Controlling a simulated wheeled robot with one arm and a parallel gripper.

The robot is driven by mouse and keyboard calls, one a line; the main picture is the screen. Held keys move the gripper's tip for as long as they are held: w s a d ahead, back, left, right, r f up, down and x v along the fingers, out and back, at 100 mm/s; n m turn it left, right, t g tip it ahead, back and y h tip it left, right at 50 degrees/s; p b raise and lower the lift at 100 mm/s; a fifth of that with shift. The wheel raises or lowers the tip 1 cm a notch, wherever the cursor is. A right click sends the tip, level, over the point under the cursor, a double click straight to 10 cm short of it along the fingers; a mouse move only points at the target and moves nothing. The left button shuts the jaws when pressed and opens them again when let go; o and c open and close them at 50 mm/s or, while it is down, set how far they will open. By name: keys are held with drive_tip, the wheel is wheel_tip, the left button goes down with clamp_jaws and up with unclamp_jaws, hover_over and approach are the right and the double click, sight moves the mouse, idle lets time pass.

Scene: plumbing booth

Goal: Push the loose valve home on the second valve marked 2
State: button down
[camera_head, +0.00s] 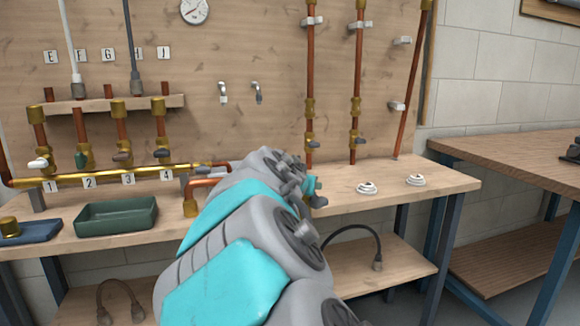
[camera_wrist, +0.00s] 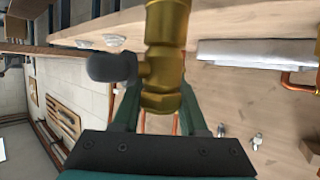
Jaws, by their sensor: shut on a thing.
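My gripper (camera_wrist: 160,108) is shut on a brass valve (camera_wrist: 165,35) with a dark grey handle (camera_wrist: 112,66) in the wrist view. The valve's brass body fills the space between the teal fingers. The label 2 (camera_head: 89,182) is on the brass manifold at left. Above it stands a brass valve with a green handle (camera_head: 81,158) on a copper pipe; whether it is fully seated cannot be told.
A green tray (camera_head: 116,217) and a blue tray (camera_head: 31,232) sit on the bench. Copper risers (camera_head: 310,90) stand on the board. Two white round pieces (camera_head: 367,188) lie on otherwise clear bench at right.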

drive_tip(key=d+f+n+y, duration=0.3)
drive_tip(key=d+f+y, duration=0.1)
drive_tip(key=f, duration=0.8)
drive_tip(key=d+f+n+y, duration=0.4)
drive_tip(key=d+f, duration=0.1)
drive_tip(key=f, duration=0.7)
drive_tip(key=shift+s+d, duration=0.15)
drive_tip(key=shift+s, duration=0.15)
drive_tip(key=shift+d+f, duration=0.1)
drive_tip(key=shift+n+y, duration=0.3)
drive_tip(key=shift+y, duration=0.1)
